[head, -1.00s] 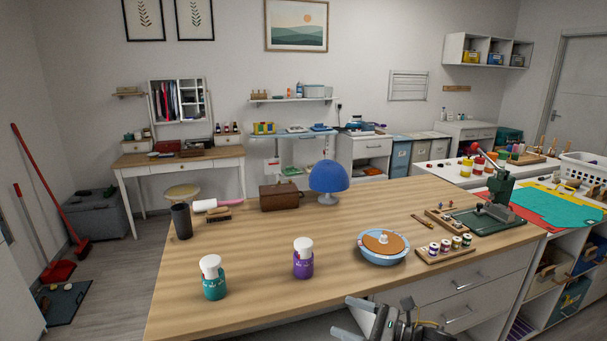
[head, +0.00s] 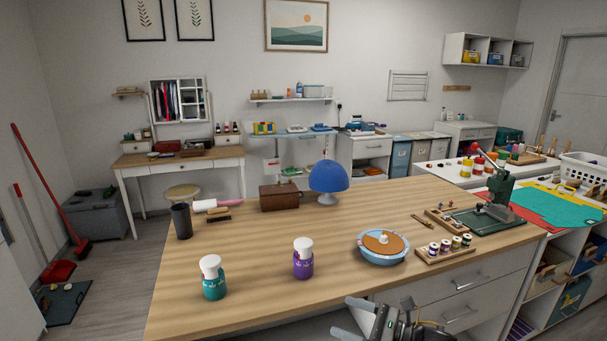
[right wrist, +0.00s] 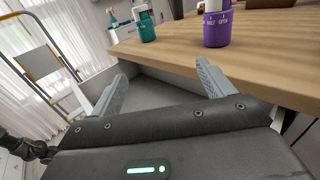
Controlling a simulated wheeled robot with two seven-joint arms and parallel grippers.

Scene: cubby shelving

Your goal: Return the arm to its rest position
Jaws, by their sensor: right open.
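My right gripper (head: 361,325) is at the bottom of the head view, at the near edge of the wooden table, with only its front part in frame. In the right wrist view its two fingers (right wrist: 160,88) stand wide apart with nothing between them. They are beside the table's edge, apart from the bottles. A teal bottle with a white cap (head: 213,280) and a purple bottle with a white cap (head: 303,262) stand upright on the table. My left gripper is not in view.
The wooden table (head: 260,245) fills the centre. It bears a blue bowl (head: 383,249), a blue lamp (head: 328,178), a black cup (head: 181,222), a rack of small jars (head: 446,252) and a green press (head: 497,200). Drawers (head: 470,295) are below. A ladder (right wrist: 40,65) stands left in the wrist view.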

